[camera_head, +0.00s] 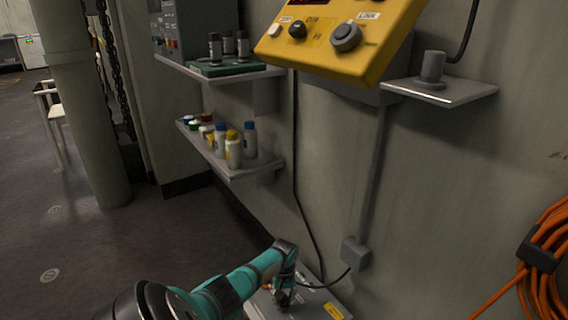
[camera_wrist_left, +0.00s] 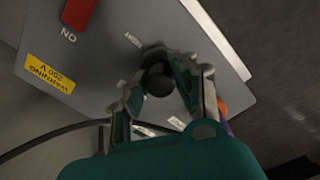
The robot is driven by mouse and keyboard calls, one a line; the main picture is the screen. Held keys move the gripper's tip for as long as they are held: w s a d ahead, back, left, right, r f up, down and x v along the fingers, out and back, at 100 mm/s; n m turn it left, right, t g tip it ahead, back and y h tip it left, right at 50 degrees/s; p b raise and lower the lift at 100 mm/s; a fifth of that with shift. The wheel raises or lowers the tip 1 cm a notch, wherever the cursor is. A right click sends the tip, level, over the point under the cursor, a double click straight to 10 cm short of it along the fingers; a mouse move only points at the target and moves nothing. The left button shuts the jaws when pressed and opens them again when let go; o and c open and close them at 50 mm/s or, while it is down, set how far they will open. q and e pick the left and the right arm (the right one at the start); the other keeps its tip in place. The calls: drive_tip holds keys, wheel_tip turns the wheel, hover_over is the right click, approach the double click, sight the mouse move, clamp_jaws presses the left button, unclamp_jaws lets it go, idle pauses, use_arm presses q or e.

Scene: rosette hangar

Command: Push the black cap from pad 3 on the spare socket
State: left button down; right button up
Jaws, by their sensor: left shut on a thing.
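The black cap (camera_wrist_left: 158,78) shows as a dark round piece between the fingers in the left wrist view. My left gripper (camera_wrist_left: 155,82) is shut on it, over the face of a grey electrical box (camera_wrist_left: 110,60). In the head view my left gripper (camera_head: 284,294) is low at the bottom, over the same box (camera_head: 312,302). A dark round shape (camera_wrist_left: 153,54) shows just beyond the cap, beside a small label. I cannot tell whether it is the spare socket or whether the cap touches it. My right gripper is not in view.
The box carries a red switch (camera_wrist_left: 79,12) and a yellow warning label (camera_wrist_left: 50,73). A cable (camera_head: 325,285) runs to it from a wall junction box (camera_head: 355,253). Above are a shelf of bottles (camera_head: 245,168), a green tray (camera_head: 222,68) and a yellow panel (camera_head: 372,62).

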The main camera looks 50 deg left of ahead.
use_arm(q)
drive_tip(key=c, duration=1)
unclamp_jaws()
wheel_tip(320, 180, up, 12)
drive_tip(key=shift+r, duration=0.1)
